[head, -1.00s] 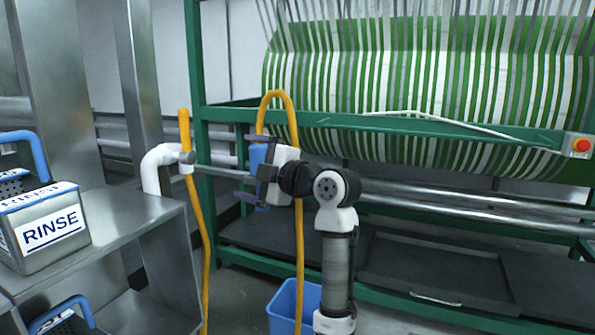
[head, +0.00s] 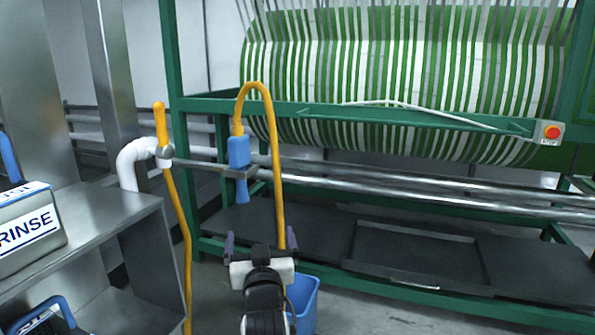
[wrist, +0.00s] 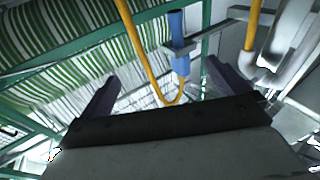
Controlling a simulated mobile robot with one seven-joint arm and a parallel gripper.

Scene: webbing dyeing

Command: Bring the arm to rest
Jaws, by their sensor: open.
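My gripper (head: 260,244) is in the lower middle of the head view, with its two dark fingers apart and nothing between them. In the wrist view my gripper (wrist: 172,88) also shows open and empty. The blue nozzle (head: 239,152) of the yellow hose (head: 270,105) sits in a grey bracket (head: 228,171), up and left of my gripper and apart from it. The nozzle (wrist: 178,45) shows between and beyond the fingers in the wrist view.
A blue bucket (head: 306,303) stands on the floor beside my arm. A steel shelf (head: 105,215) with a RINSE box (head: 30,230) is at the left. The green machine frame (head: 350,112) with striped webbing and a red stop button (head: 551,132) spans the back.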

